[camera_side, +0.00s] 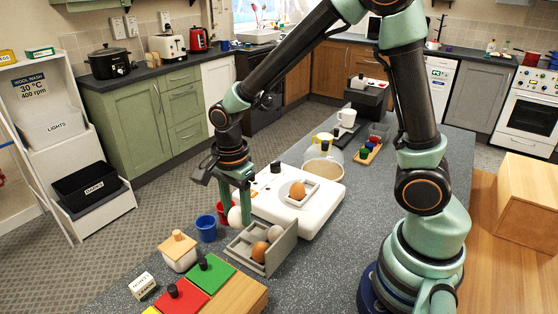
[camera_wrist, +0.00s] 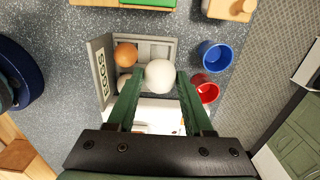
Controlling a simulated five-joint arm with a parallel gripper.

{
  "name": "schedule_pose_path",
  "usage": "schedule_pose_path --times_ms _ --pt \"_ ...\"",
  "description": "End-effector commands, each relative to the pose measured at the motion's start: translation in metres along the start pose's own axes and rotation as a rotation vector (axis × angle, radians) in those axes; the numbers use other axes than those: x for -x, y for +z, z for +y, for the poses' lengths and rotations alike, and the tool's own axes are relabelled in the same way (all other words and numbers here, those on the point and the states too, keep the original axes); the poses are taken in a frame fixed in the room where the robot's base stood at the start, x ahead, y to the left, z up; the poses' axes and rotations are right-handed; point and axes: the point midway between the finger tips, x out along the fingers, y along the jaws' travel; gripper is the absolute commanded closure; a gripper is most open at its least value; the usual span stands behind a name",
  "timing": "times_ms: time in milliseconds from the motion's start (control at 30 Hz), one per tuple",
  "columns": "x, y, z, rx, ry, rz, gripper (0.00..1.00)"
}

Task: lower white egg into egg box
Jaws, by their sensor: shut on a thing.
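My gripper (camera_side: 236,208) is shut on a white egg (camera_side: 234,218), which also shows between the two green fingers in the wrist view (camera_wrist: 159,74). The grey egg box (camera_side: 246,257) stands open on the counter, its lid marked EGGS (camera_wrist: 102,73). The held egg is at the box's edge in the side view and overlaps its compartments in the wrist view; its exact height above them I cannot tell. A brown egg (camera_side: 259,252) and a paler egg (camera_side: 275,233) sit in the box. My left finger partly hides the box in the wrist view.
A blue cup (camera_side: 206,228) and a red cup (camera_wrist: 206,89) stand close beside the box. A white appliance (camera_side: 322,211) carries a small dish with another brown egg (camera_side: 298,190).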

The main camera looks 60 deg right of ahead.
Motion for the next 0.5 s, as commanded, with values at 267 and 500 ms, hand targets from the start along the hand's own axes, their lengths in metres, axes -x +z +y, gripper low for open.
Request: schedule_pose_path --times_ms 267,500 --pt "-0.013 0.0 0.0 0.0 0.0 0.0 0.7" --pt "-0.022 0.0 0.0 0.0 0.0 0.0 0.7"
